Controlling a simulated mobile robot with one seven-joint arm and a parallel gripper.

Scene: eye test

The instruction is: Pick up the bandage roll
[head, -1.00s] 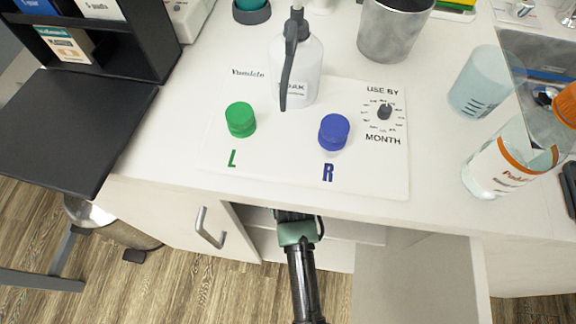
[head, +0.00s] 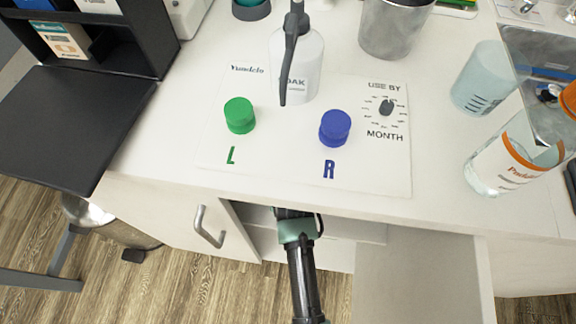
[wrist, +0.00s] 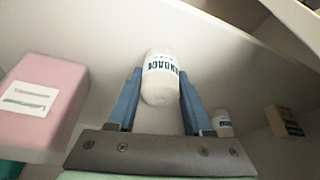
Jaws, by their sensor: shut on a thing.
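The bandage roll (wrist: 161,82) is a white cylinder with dark green lettering, seen in the wrist view between the two blue fingers of my gripper (wrist: 159,88). My gripper is shut on it, one finger at each side. In the head view my wrist (head: 297,232) reaches under the counter's front edge into the open cabinet. The fingers and the roll are hidden there.
In the wrist view a pink box (wrist: 40,103) stands left, and a small white container (wrist: 222,123) and a brown box (wrist: 285,121) stand right. The counter (head: 160,150) overhangs my wrist. Open cabinet doors flank it, left (head: 180,222) and right (head: 420,285).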

